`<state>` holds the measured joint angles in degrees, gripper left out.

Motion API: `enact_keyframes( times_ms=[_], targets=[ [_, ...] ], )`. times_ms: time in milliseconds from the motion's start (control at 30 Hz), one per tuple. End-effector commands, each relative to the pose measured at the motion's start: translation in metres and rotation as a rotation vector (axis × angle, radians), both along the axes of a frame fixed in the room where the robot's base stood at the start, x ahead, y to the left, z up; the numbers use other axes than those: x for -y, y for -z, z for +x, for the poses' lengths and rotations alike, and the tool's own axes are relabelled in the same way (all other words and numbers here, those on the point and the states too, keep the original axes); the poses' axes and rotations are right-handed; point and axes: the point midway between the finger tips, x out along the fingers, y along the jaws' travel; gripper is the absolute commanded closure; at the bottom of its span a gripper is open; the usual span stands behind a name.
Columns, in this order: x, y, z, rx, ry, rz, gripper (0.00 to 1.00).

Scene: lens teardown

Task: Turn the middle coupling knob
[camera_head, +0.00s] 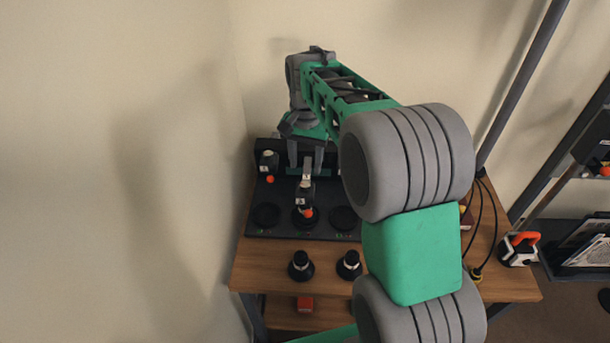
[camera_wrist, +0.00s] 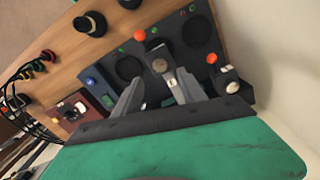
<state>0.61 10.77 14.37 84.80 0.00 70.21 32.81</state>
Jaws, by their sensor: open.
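The middle coupling unit (camera_head: 305,193) stands on a dark fixture (camera_head: 290,228), with an orange tip at its front above the middle round recess. In the wrist view the middle knob (camera_wrist: 160,66) shows as a round grey-brown cap with a pale block behind it. My gripper (camera_head: 305,172) is open, its two fingers pointing down over the rear of the middle unit. In the wrist view my gripper (camera_wrist: 161,78) has one finger on each side of the unit, with no clear contact. The fingers partly hide the fixture.
A similar left unit (camera_head: 267,163) stands on the fixture; in the wrist view it is at right (camera_wrist: 228,80). Two black lens parts (camera_head: 301,266) (camera_head: 349,265) stand on the wooden table (camera_head: 260,273). A dark red box (camera_wrist: 80,112) and cables are beside the fixture. A wall is close at left.

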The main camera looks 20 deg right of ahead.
Motion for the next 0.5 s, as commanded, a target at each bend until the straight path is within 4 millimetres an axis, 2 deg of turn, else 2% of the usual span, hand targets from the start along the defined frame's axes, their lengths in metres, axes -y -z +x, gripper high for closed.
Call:
enact_keyframes(
  times_ms=[300, 500],
  targets=[
    [-0.002, 0.057, -0.002, -0.002, -0.006, 0.000, 0.51],
    [-0.002, 0.070, -0.001, 0.002, -0.008, 0.000, 0.51]
  ],
)
